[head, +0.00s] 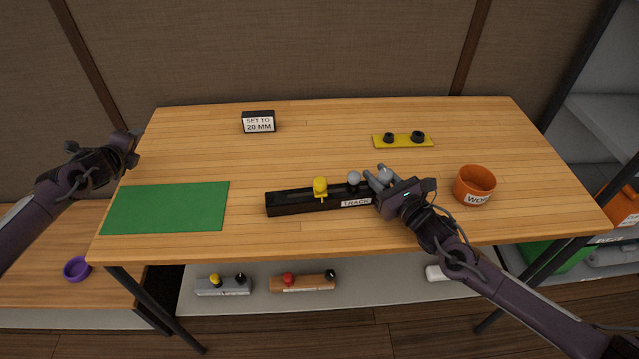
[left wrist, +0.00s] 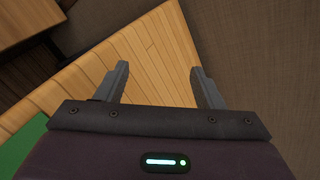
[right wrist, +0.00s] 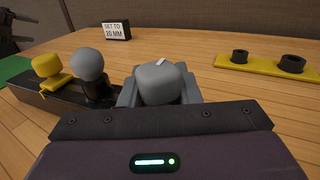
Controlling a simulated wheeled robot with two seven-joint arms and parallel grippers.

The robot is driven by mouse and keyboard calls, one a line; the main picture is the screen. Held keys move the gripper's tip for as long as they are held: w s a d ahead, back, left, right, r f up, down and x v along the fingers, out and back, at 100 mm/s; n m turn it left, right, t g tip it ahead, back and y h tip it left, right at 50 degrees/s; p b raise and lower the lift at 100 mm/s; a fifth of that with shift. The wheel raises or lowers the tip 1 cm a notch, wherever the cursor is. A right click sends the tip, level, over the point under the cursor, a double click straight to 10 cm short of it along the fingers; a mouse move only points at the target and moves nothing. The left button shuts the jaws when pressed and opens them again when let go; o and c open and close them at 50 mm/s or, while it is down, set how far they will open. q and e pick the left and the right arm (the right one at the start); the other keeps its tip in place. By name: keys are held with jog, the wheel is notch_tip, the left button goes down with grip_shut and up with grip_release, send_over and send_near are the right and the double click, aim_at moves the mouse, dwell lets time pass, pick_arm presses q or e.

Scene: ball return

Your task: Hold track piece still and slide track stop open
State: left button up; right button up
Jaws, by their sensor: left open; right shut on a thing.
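The black track piece (head: 292,203), labelled TRACK, lies on the table, its right end partly hidden by my right gripper. A yellow knob (head: 320,186) stands toward its middle and also shows in the right wrist view (right wrist: 47,65). To its right, a grey ball (head: 353,178) sits on a black holder on the track. My right gripper (head: 378,177) is shut on a grey rounded knob (right wrist: 160,83) with a white mark, at the track's right end. My left gripper (head: 136,147) is open and empty, off the table's left edge, away from the track.
A green mat (head: 165,207) lies at the left and an orange cup (head: 475,184) stands right of my right gripper. A SET TO 20 MM sign (head: 259,122) and a yellow plate (head: 403,141) with black rings are behind. The table between mat and track is clear.

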pick_arm(q)
jog(key=w+d+r+m+g+h, duration=0.1)
jog(key=d+r+m+h, duration=0.2)
jog(key=d, duration=0.6)
jog(key=w+d+m+h, duration=0.1)
jog(key=d+m+h, duration=0.2)
jog(key=d+m, duration=0.4)
jog(key=m+g+h, duration=0.4)
jog(key=m+g, duration=0.7)
jog(key=m, duration=0.9)
send_near(315, 180)
jog(key=shift+w+d+f, duration=0.3)
jog(key=shift+d+f, duration=0.2)
jog(key=shift+f, duration=0.2)
jog(key=shift+s+d+f, duration=0.15)
jog(key=shift+d+f, duration=0.25)
jog(key=shift+f, duration=0.05)
jog(key=shift+s+x, duration=0.15)
jog(key=shift+x, duration=2.05)
jog(key=shift+s+x, duration=0.15)
jog(key=shift+x, duration=2.05)
jog(key=shift+w+d+r, duration=0.1)
jog(key=shift+w, duration=0.1)
jog(key=c, duration=1)
